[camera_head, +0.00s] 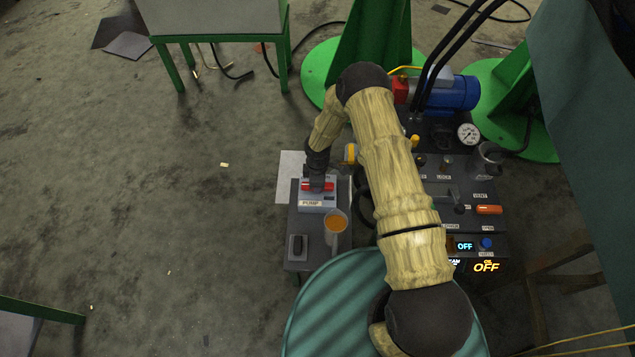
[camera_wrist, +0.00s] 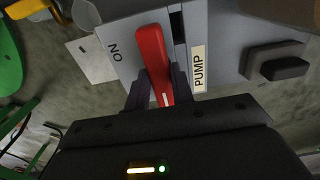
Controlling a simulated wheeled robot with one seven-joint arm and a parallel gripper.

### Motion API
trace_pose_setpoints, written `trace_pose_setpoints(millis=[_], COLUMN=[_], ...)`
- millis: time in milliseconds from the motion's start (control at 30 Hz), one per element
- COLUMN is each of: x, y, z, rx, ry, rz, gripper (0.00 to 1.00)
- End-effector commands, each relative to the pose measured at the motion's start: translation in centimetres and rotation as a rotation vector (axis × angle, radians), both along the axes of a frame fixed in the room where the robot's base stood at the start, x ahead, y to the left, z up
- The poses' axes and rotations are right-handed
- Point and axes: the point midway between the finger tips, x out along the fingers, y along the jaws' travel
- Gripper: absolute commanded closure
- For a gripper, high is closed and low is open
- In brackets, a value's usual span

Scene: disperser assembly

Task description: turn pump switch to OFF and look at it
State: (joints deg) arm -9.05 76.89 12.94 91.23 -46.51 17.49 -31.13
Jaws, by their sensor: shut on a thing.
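The pump switch is a grey box (camera_head: 309,206) with a PUMP label and a red lever, on a small dark stand in the head view. My gripper (camera_head: 318,186) reaches down onto it from above. In the wrist view the red lever (camera_wrist: 151,55) stands between the two dark fingers of my gripper (camera_wrist: 160,92), which is shut on it. The grey switch face (camera_wrist: 125,70) shows the word ON, upside down, to the left of the lever. The PUMP label (camera_wrist: 199,68) is to its right. No OFF mark shows on the switch face.
A mug of orange liquid (camera_head: 335,222) and a small dark switch (camera_head: 297,246) stand close by on the stand. To the right, behind my arm, is a machine with a blue motor (camera_head: 452,93), a gauge (camera_head: 468,134) and lit OFF displays (camera_head: 486,267). Left floor is mostly clear.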

Motion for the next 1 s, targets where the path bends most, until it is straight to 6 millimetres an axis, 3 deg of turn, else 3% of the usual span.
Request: trace_pose_setpoints(millis=[400, 433, 533, 833, 1000], x=[0.1, 0.1, 0.1, 0.0, 0.1], y=[0.1, 0.1, 0.1, 0.0, 0.0], z=[0.1, 0.1, 0.1, 0.1, 1.5], rx=[0.003, 0.002, 0.002, 0.001, 0.001], ry=[-0.003, -0.003, -0.003, -0.001, -0.002], rz=[0.014, 0.014, 0.013, 0.011, 0.009], gripper=[0.99, 0.72, 0.55, 0.55, 0.55])
